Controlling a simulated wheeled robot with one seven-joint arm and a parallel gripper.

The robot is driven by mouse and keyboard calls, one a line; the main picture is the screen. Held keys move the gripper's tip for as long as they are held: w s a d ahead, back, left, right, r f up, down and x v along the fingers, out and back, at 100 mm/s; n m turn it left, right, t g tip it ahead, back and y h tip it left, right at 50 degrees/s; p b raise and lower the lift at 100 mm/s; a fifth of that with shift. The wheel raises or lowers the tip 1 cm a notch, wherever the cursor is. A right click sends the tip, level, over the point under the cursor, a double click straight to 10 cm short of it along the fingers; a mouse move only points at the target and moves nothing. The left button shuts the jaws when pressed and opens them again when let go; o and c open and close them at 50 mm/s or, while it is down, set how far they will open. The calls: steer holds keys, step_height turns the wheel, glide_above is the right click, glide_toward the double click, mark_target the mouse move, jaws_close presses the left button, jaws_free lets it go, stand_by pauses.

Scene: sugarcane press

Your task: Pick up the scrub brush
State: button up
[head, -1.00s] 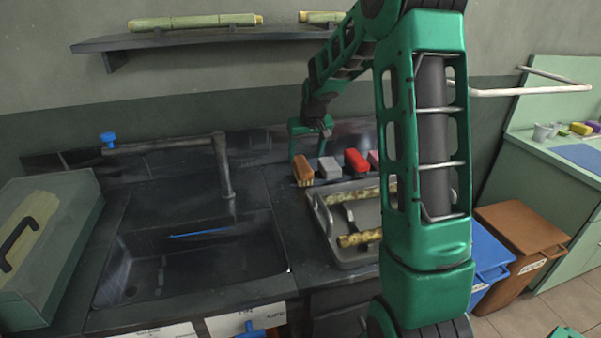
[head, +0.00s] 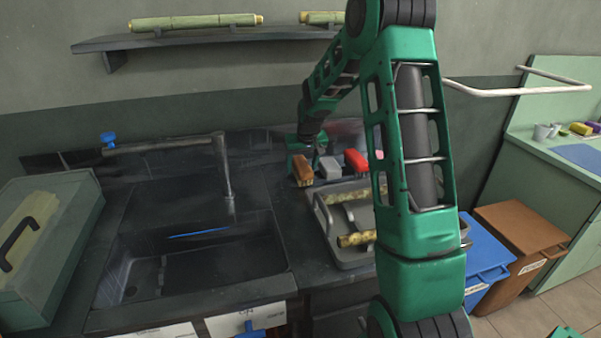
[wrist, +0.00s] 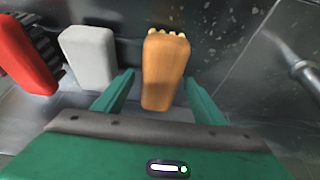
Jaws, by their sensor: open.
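The scrub brush (head: 302,169) has an orange-brown back and pale bristles. It sits at the back of the counter, right of the sink. In the wrist view the brush (wrist: 165,68) lies between the two green fingers of my gripper (wrist: 162,92), which is open. Gaps show between the brush and each finger.
A grey block (wrist: 90,55) sits close left of the brush in the wrist view, with a red brush (wrist: 25,55) beyond it. A grey tray (head: 345,252) with cane pieces stands in front. The sink (head: 190,255) is left, with a faucet (head: 222,165) beside the brush.

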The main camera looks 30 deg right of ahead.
steer(key=shift+f, duration=0.25)
stand_by(0.3)
steer(key=c, duration=1.2)
